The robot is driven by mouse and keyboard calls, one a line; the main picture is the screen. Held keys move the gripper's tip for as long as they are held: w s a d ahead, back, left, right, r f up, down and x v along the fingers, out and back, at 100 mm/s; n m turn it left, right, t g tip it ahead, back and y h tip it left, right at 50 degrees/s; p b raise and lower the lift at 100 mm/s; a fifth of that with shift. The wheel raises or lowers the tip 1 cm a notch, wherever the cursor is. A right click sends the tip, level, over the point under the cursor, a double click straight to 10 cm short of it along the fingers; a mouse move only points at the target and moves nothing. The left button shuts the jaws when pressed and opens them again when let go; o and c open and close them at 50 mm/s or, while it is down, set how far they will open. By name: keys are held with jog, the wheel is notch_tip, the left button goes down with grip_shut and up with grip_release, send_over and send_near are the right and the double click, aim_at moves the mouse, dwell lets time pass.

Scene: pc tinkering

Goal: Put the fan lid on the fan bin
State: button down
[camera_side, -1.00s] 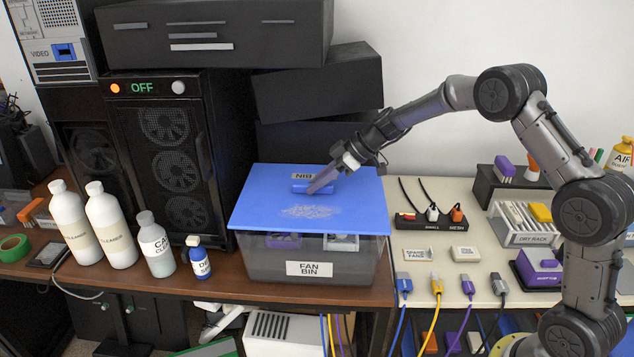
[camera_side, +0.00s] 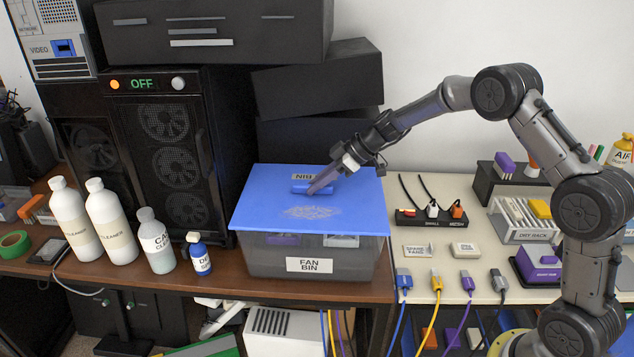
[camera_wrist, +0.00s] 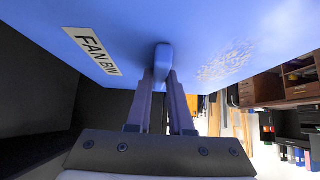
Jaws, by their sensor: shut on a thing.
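The blue fan lid (camera_side: 265,213) lies flat over the top of the fan bin (camera_side: 350,262), a dark see-through box with a white FAN BIN label on its front. The lid covers the bin's opening, and its front edge sits at or very near the bin's rim. My gripper (camera_side: 318,188) is above the lid and shut on its blue handle. Whether the lid is fully seated all round cannot be told.
White bottles (camera_side: 108,220) and a small blue bottle (camera_side: 199,255) stand left of the bin. A black tower (camera_side: 165,150) is behind them, and black boxes (camera_side: 315,85) are stacked behind the bin. A power strip (camera_side: 430,217) and cables lie to the right.

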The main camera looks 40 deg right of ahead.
jog(key=shift+f, duration=0.35)
jog(key=c, duration=1.1)
grip_release()
jog(key=shift+c, duration=0.2)
jog(key=o, duration=0.6)
jog(key=shift+c, duration=0.2)
jog(key=shift+v, duration=4)
